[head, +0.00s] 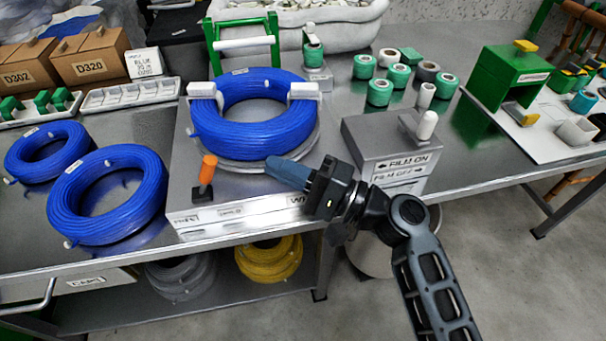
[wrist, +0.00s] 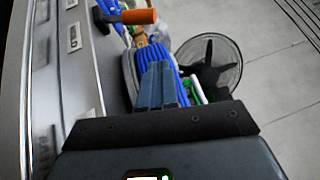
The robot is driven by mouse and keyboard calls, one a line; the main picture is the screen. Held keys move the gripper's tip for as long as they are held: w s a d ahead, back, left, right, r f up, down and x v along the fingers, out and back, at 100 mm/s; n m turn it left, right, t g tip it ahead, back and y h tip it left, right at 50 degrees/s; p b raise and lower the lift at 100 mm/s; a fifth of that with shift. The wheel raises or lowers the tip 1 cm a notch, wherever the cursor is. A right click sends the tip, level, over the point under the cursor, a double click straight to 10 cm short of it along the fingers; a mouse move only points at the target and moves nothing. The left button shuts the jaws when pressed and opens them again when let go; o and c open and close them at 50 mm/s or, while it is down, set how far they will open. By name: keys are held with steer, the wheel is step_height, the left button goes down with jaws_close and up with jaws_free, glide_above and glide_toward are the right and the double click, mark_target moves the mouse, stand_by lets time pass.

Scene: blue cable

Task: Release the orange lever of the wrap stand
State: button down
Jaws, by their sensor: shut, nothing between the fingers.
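The wrap stand (head: 240,208) is a grey metal box on the table, with a blue cable coil (head: 255,128) lying on its round plate between two white clamp blocks. The orange lever (head: 208,168) stands upright on a black base at the stand's front left. In the wrist view the orange lever (wrist: 138,17) shows at the top, lying across the picture. My gripper (head: 272,167) is at the stand's front right, to the right of the lever and apart from it. Its blue-grey fingers are shut and empty, and they show in the wrist view (wrist: 157,87).
Two blue coils (head: 150,220) lie on the table to the left. A grey box with a white lever (head: 427,124), marked FILM ON and FILM OFF, stands right of the stand. Several green film rolls (head: 379,92) stand behind it. Space between lever and gripper looks clear.

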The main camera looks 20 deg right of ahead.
mark_target(207, 176)
steer(key=x, duration=0.3)
steer(key=shift+w+a, duration=0.1)
steer(key=shift+a, duration=0.2)
steer(key=shift+a+r+p, duration=0.15)
steer(key=shift+a+p, duration=0.05)
steer(key=shift+a, duration=0.35)
steer(key=shift+a+r+p, duration=0.15)
steer(key=shift+a, duration=0.45)
steer(key=shift+s+a+r, duration=0.15)
steer(key=shift+s+a, duration=0.15)
steer(key=shift+a, duration=0.4)
steer(key=shift+r+p, duration=0.15)
steer(key=shift+p, duration=0.25)
